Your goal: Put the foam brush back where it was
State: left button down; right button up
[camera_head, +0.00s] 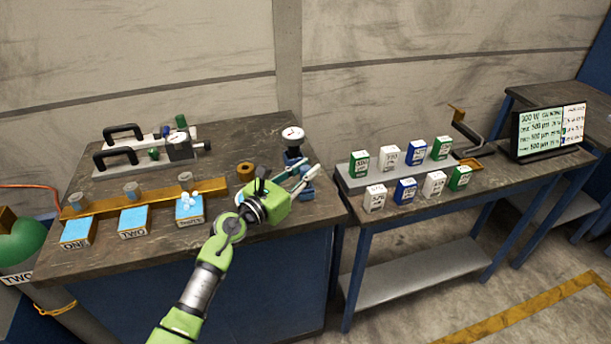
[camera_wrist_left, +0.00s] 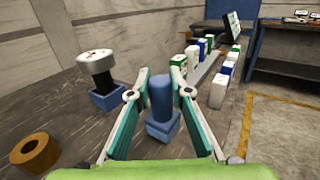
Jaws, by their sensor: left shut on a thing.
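My left gripper (camera_head: 304,180) is at the right end of the left bench; in the left wrist view its two fingers (camera_wrist_left: 160,82) stand on either side of a blue upright cylinder. This cylinder, which looks like the foam brush (camera_wrist_left: 160,97), is held between the fingers. A square blue holder (camera_wrist_left: 163,125) is directly below it. I cannot tell whether the lower end is inside the holder or just above it. In the head view the fingers partly hide this holder (camera_head: 307,194). My right gripper is not in view.
A dial gauge (camera_head: 293,133) stands in another blue holder just behind. A brown ring (camera_head: 245,172) lies to the left. Blue-topped boxes (camera_head: 134,224) line the bench's front. A second bench (camera_head: 415,212) with several small boxes is to the right, across a narrow gap.

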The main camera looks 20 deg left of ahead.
pick_arm(q)
jog(key=shift+f, duration=0.25)
jog(key=shift+f, duration=0.15)
jog(key=c, duration=1.9)
grip_release()
jog(key=shift+o, duration=0.3)
